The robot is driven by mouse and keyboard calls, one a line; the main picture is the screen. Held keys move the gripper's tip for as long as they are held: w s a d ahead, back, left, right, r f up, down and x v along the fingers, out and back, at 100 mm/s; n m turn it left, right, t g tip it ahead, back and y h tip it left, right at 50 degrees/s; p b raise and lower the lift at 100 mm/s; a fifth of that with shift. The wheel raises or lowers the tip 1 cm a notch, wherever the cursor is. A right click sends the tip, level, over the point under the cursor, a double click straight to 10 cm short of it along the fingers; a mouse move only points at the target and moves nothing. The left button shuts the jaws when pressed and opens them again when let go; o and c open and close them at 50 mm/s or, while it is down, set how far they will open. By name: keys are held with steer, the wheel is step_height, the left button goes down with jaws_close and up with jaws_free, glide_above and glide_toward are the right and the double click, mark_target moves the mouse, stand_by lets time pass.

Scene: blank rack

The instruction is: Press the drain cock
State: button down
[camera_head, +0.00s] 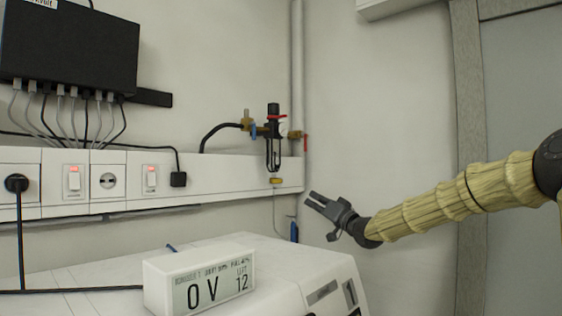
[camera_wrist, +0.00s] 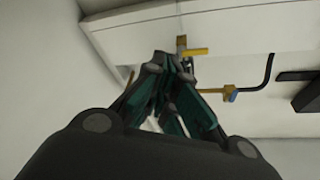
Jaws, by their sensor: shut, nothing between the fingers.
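A small yellow fitting, which looks like the drain cock (camera_head: 276,181), sits under the bowl of a black filter regulator (camera_head: 272,135) on the wall. My gripper (camera_head: 310,201) is below and to the right of this fitting, apart from it, pointing left. Its fingers are together and hold nothing. In the wrist view the closed fingertips (camera_wrist: 170,62) are seen from behind, with a yellow piece (camera_wrist: 195,52) just beyond them; I cannot tell for sure that it is the same fitting. The fingers hide part of the regulator there.
White trunking (camera_head: 225,186) with switches and sockets runs along the wall. A blue part (camera_head: 294,230) hangs below the regulator. A white machine (camera_head: 320,262) with a display box (camera_head: 200,280) stands below. Red-handled valve (camera_head: 305,137) and a vertical pipe (camera_head: 297,70) are close by.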

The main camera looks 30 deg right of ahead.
steer(key=s+a+r+n+g+y+p, duration=0.1)
steer(key=a+r+n+y+p, duration=0.2)
steer(key=r+n, duration=0.5)
steer(key=shift+s+a+r+y, duration=0.2)
steer(key=shift+a+r+y, duration=0.2)
steer(key=shift+a+r, duration=0.45)
step_height(320, 180, up, 4)
steer(key=f+p, duration=0.1)
steer(key=p, duration=0.4)
glide_above(277, 181)
steer(key=s, duration=0.2)
steer(key=f, duration=0.2)
steer(key=f+p, duration=0.1)
steer(key=shift+s+d+f+p, duration=0.2)
steer(key=shift+f+p, duration=0.1)
steer(key=shift+f, duration=0.1)
steer(key=shift+f+n+b, duration=0.1)
steer(key=shift+n+b, duration=0.2)
steer(key=shift+n, duration=0.1)
